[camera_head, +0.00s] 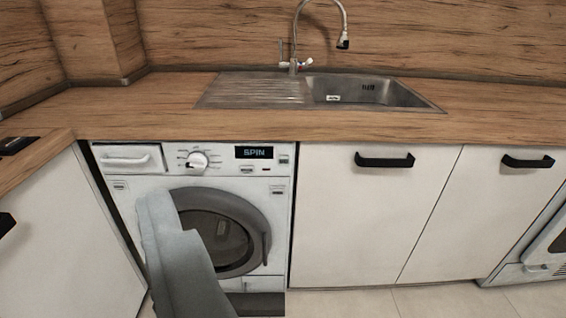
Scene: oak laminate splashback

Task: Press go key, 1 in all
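A white washing machine (150,215) stands under the counter, left of centre. Its panel has a round dial (197,161) and a dark display (254,152) reading "SPIN". Small marks or keys sit under the display (247,170) and to its right (284,159). They are too small to read, so I cannot tell which one is the go key. My gripper (168,215) shows as a smooth grey shape rising from the bottom edge, in front of the machine's left side and below the panel. Its fingers cannot be told apart. It hides part of the round door (255,215).
The wooden counter (160,110) overhangs the machine and holds a steel sink (370,92) with a tall tap (294,45). White cupboards with black handles (385,161) stand to the right. A cabinet closes off the left side. Space before the panel is clear.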

